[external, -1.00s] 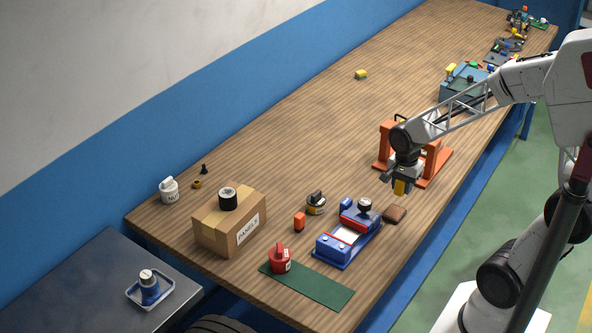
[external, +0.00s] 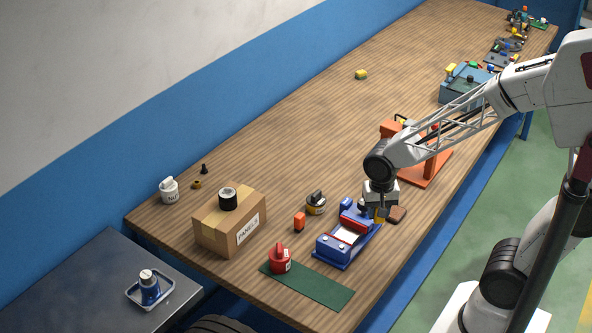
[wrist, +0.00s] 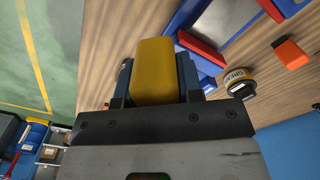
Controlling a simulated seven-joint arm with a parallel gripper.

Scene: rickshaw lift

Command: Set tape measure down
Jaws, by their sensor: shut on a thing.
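The tape measure (external: 380,217) is a yellow, rounded block held in my gripper (external: 381,211). In the wrist view the yellow tape measure (wrist: 155,65) sits between both fingers of my gripper (wrist: 155,88), which are shut on it.
An orange stand (external: 430,168) is behind my gripper. A round black and yellow item (external: 316,203), an orange block (external: 299,221), a red container (external: 280,259) on a green mat (external: 318,291) and a cardboard box (external: 215,228) lie leftward. The table's middle is mostly clear.

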